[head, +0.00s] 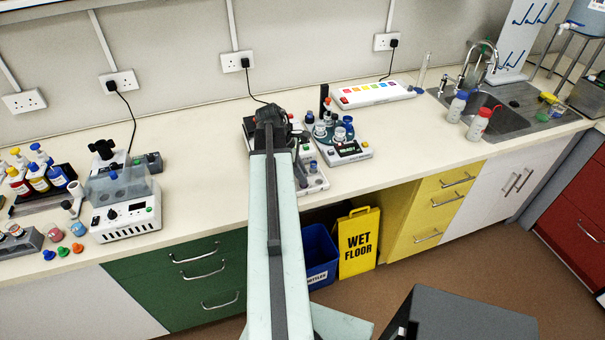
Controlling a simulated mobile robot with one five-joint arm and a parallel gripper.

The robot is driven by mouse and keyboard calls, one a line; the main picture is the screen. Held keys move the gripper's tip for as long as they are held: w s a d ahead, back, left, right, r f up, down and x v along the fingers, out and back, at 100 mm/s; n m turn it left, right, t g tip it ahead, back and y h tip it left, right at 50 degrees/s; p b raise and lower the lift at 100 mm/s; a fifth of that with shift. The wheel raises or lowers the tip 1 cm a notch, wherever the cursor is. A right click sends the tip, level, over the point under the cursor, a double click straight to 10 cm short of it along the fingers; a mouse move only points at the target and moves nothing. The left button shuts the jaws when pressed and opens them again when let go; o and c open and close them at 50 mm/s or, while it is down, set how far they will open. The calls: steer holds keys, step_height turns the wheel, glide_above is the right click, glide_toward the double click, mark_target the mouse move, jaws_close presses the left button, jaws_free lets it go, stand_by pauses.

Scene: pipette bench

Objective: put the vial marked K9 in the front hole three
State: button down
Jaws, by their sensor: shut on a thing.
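My gripper (274,118) is over the bench at mid-picture, at the far end of my arm, beside a white device with a green READY display (348,148). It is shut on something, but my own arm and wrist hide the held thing. Several small vials with blue, white and dark caps (340,133) stand on the READY device. No K9 mark is readable anywhere. A pale block or tray (314,181) shows just right of my arm, partly hidden by it. I cannot make out numbered holes, so front hole three cannot be placed.
A white machine with a clear lid (127,208) and colour-capped bottles (38,178) stand at the left. A white panel with coloured squares (372,94) and a sink (497,121) are at the right. The bench (205,150) is clear left of my arm.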

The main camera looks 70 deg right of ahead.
steer(key=shift+f, duration=0.35)
steer(key=c, duration=1.3)
jaws_free()
steer(key=shift+o, duration=0.2)
steer(key=shift+r, duration=0.1)
steer(key=shift+r, duration=0.3)
steer(key=p+v, duration=1.1)
steer(key=v, duration=0.1)
